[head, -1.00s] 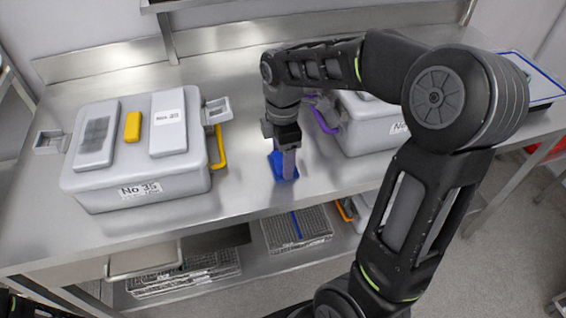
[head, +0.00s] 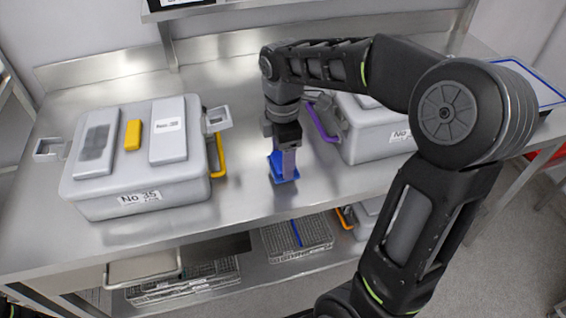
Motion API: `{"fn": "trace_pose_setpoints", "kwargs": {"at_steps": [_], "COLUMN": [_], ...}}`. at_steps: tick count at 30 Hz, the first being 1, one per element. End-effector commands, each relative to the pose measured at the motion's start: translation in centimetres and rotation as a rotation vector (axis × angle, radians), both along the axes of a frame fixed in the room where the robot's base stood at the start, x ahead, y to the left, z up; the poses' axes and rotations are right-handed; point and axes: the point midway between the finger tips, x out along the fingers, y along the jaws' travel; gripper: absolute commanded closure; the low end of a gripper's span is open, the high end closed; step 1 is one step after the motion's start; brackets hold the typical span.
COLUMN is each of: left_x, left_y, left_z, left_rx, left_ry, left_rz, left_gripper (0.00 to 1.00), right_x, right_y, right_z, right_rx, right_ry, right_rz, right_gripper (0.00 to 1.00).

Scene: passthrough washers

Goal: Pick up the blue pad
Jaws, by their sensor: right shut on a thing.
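The blue pad (head: 276,167) is on the steel table between two grey cases, near the table's front edge. My right gripper (head: 287,176) points straight down over it and is shut on it. The gripper's fingers hide the middle of the pad; blue shows on both sides. I cannot tell whether the pad still touches the table. My left gripper is not in view.
A grey case (head: 100,195) marked No 35, with a yellow handle, stands on the left of the steel table (head: 240,225). Another grey case (head: 372,145) with a purple handle stands close to the right of my gripper. Wire baskets (head: 297,236) lie on the shelf below.

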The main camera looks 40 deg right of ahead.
Motion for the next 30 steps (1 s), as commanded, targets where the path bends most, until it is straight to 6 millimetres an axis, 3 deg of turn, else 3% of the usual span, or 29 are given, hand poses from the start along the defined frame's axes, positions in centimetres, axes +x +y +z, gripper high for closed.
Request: {"fn": "trace_pose_setpoints", "kwargs": {"at_steps": [6, 12, 30], "left_x": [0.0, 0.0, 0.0], "left_y": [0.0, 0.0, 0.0], "left_z": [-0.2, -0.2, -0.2], "left_rx": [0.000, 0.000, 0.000], "left_ry": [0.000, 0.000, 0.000], "left_rz": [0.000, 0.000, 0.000], "left_gripper": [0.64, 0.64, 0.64], "right_x": [0.1, 0.1, 0.0], "right_y": [0.0, 0.0, 0.0], "right_z": [4.4, 7.0, 7.3], "right_rx": [0.001, 0.000, 0.000], "right_ry": [-0.004, -0.002, 0.001], "right_rz": [-0.001, 0.000, -0.001], "right_gripper": [0.75, 0.75, 0.75]}}
